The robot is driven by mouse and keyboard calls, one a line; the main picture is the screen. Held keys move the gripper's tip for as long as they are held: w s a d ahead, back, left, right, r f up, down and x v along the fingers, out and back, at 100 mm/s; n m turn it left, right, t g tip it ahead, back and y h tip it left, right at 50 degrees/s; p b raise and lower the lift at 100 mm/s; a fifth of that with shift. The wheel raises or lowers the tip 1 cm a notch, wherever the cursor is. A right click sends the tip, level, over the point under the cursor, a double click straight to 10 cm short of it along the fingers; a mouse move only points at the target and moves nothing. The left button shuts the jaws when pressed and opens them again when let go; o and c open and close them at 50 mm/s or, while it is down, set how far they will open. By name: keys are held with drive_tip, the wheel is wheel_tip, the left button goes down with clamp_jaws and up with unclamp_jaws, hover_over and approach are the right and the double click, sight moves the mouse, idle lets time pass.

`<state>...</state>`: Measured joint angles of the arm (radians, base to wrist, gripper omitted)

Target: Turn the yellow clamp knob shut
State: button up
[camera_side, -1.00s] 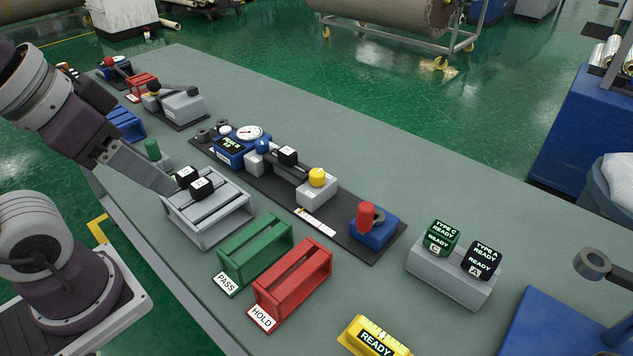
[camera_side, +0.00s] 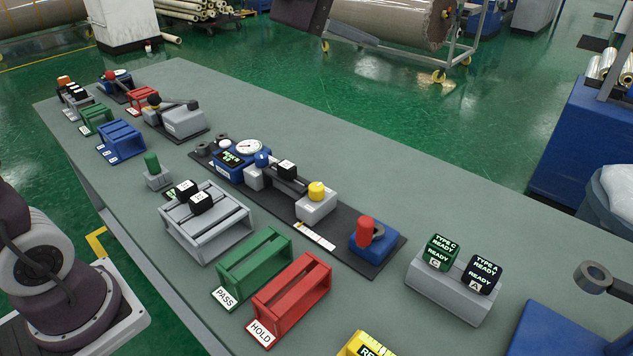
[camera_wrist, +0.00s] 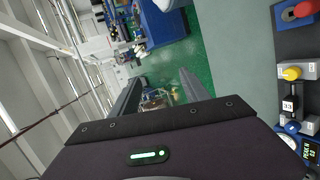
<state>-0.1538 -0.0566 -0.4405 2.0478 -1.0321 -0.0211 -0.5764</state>
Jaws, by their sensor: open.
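The yellow clamp knob (camera_side: 317,190) sits on a grey block (camera_side: 316,207) on the dark fixture plate, right of a black cube (camera_side: 287,169) held on a rail. In the wrist view the knob (camera_wrist: 292,73) is at the right edge, with the black cube (camera_wrist: 290,104) below it. My gripper (camera_wrist: 158,88) is open and empty, its two fingers apart over a view of the floor and background. In the side view only a dark part of my arm's end shows at the top edge, high and well away from the knob; the fingertips are not clear.
A red knob (camera_side: 365,222) on a blue block stands right of the yellow one. A dial gauge (camera_side: 249,147) is on the left. The grey rack (camera_side: 207,238), green PASS tray (camera_side: 254,266) and red HOLD tray (camera_side: 292,297) lie in front. The bench behind is clear.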

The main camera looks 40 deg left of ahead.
drive_tip(key=w+a+f+n+g+y, duration=0.3)
drive_tip(key=w+a+f+n+y, duration=0.2)
drive_tip(key=w+a+f+n, duration=0.9)
drive_tip(key=n+g+h, duration=0.2)
drive_tip(key=n+g, duration=0.8)
drive_tip(key=n, duration=0.4)
hover_over(316, 187)
wheel_tip(316, 187, down, 15)
drive_tip(key=shift+f, duration=0.1)
wheel_tip(316, 187, down, 6)
drive_tip(key=shift+r, duration=0.1)
drive_tip(key=shift+f, duration=0.5)
drive_tip(key=shift+m, duration=0.3)
clamp_jaws()
